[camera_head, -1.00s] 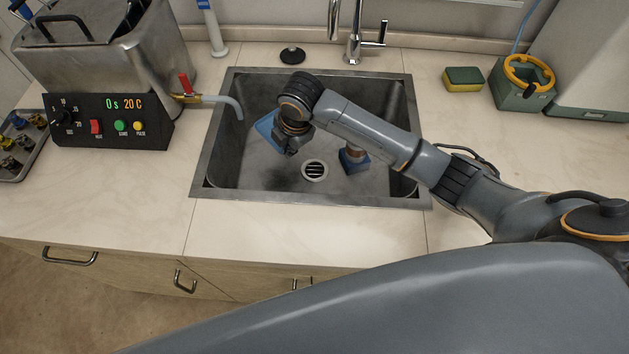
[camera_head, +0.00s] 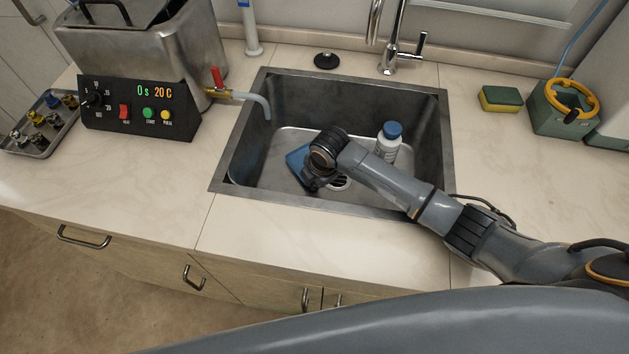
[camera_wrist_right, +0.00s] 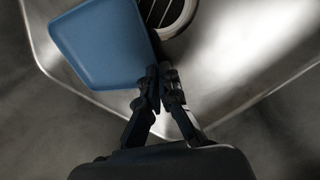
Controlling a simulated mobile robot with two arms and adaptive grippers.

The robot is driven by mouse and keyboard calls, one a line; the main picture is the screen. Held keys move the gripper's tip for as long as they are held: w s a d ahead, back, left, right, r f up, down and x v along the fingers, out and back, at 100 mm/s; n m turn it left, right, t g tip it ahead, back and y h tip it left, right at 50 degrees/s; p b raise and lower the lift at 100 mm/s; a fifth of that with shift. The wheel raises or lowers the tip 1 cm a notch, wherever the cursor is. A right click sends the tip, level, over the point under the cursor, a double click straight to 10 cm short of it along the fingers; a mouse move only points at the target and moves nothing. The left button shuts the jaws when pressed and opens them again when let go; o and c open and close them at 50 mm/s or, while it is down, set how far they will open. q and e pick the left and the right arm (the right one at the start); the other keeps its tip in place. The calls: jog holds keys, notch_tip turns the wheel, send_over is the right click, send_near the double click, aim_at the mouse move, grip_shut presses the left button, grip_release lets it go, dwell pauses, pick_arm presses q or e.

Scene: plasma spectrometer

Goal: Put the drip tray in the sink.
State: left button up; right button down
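The drip tray, a shallow blue tray (camera_head: 297,162), is inside the metal sink (camera_head: 226,178), left of the drain. It fills the upper left of the right wrist view (camera_wrist_right: 100,45). My right gripper (camera_wrist_right: 161,76) reaches into the sink, its fingers nearly together at the tray's corner; it appears shut on the tray there. In the head view my wrist hides the fingers and part of the tray. I cannot tell whether the tray touches the sink floor. My left gripper is not in view.
A white bottle with a blue cap (camera_head: 388,143) stands in the sink behind my right forearm. A tap (camera_head: 388,55) and black stopper (camera_head: 326,61) are behind the sink. A metal bath's spout (camera_head: 262,104) overhangs the left rim. A sponge (camera_head: 501,98) lies right.

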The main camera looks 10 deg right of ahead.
jog(key=shift+f, duration=0.1)
jog(key=shift+f, duration=0.1)
jog(key=c, duration=1.5)
grip_release()
jog(key=v, duration=1.2)
jog(key=shift+p, duration=0.35)
jog(key=shift+r, duration=0.25)
